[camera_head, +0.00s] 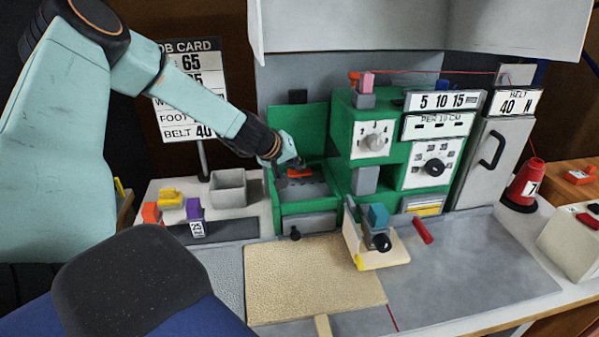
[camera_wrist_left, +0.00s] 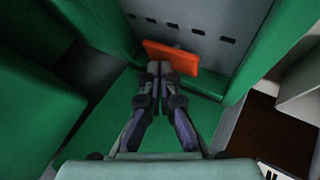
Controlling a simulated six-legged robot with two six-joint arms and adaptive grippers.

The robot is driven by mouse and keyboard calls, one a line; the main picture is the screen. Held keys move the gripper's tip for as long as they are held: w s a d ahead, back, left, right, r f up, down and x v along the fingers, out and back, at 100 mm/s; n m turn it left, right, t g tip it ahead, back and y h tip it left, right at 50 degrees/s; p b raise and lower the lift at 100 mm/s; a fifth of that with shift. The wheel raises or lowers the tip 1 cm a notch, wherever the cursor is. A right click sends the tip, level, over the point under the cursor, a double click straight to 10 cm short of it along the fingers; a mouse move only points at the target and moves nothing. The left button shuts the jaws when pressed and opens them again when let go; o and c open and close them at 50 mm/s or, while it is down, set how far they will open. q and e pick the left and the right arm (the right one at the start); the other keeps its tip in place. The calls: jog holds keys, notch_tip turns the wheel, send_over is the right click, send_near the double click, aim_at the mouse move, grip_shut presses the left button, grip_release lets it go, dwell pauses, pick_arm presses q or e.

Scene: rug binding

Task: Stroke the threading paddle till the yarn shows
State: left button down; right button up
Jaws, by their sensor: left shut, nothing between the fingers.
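The orange paddle (camera_head: 300,173) sits inside the recess of the green machine (camera_head: 337,150). In the left wrist view the paddle (camera_wrist_left: 172,57) lies flat-faced and slightly tilted in front of a grey slotted plate (camera_wrist_left: 190,32). My left gripper (camera_head: 291,166) reaches into this recess from the left. Its fingers are shut together and empty. In the left wrist view the fingertips (camera_wrist_left: 159,67) are at the paddle's lower edge; I cannot tell whether they touch it. Red yarn (camera_head: 430,71) runs along the machine's top. No yarn shows at the paddle. My right gripper is out of view.
A beige rug piece (camera_head: 305,280) lies on the bench before the machine. A sewing foot block (camera_head: 377,243) stands at its right corner. Coloured blocks (camera_head: 172,200) and a grey bin (camera_head: 228,188) stand at left. A red yarn cone (camera_head: 524,186) is at right.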

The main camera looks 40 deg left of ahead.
aim_at(297, 172)
pick_arm(q)
jog(key=shift+f+b, duration=0.5)
jog(key=shift+f, duration=0.1)
dwell(0.6)
jog(key=shift+r, duration=0.1)
jog(key=shift+r+p, duration=1.1)
jog(key=shift+p, duration=0.1)
notch_tip(297, 172, up, 5)
jog(key=p, duration=0.5)
dwell(0.6)
dwell(1.1)
